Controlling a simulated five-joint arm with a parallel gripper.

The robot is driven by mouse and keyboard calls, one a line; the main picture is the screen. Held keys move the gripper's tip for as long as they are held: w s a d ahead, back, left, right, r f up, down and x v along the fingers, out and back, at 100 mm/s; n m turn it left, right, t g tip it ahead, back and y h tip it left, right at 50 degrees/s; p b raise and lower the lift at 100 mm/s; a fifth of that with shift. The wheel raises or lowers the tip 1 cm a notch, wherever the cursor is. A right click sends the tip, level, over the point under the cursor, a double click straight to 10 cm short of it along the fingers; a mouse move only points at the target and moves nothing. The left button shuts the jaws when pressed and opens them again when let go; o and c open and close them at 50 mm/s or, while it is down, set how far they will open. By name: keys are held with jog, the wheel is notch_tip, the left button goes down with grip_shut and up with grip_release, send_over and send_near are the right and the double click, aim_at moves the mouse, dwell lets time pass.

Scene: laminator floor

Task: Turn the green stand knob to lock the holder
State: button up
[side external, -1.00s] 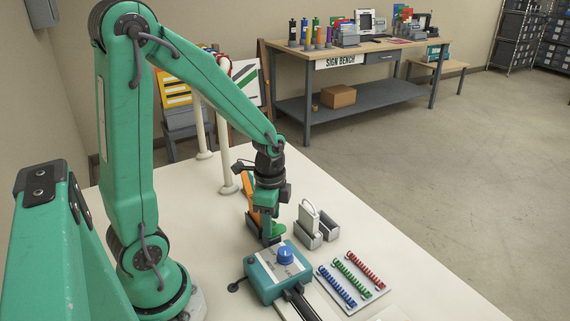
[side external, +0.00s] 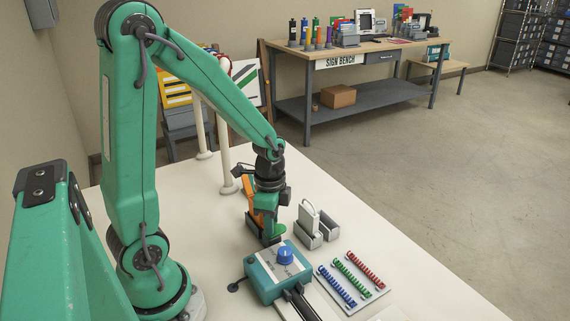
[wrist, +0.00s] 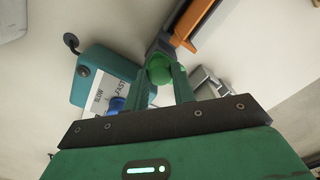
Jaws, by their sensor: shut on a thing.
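The green stand knob (wrist: 159,68) shows between my gripper's two fingers in the wrist view, at the end of a grey stand (wrist: 163,47). My gripper (wrist: 164,78) is shut on the knob. In the side view my gripper (side external: 271,236) points down at the stand, behind the teal box, and partly hides the knob (side external: 279,230). An orange holder piece (side external: 258,205) stands tilted in the stand, left of my gripper; it also shows at the top of the wrist view (wrist: 194,22). The exact angle of the knob cannot be told.
The teal box (side external: 264,280) with a blue knob (side external: 285,255) stands just in front of my gripper. A grey two-part rest (side external: 328,228) with a white piece (side external: 309,215) is to the right. A tray of coloured coils (side external: 350,278) lies further right.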

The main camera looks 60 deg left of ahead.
jog(key=shift+n, duration=0.3)
jog(key=n, duration=0.8)
jog(key=shift+n, duration=0.4)
jog(key=n, duration=0.4)
jog(key=shift+n, duration=2.2)
jog(key=o, duration=1)
jog(key=shift+r, duration=0.15)
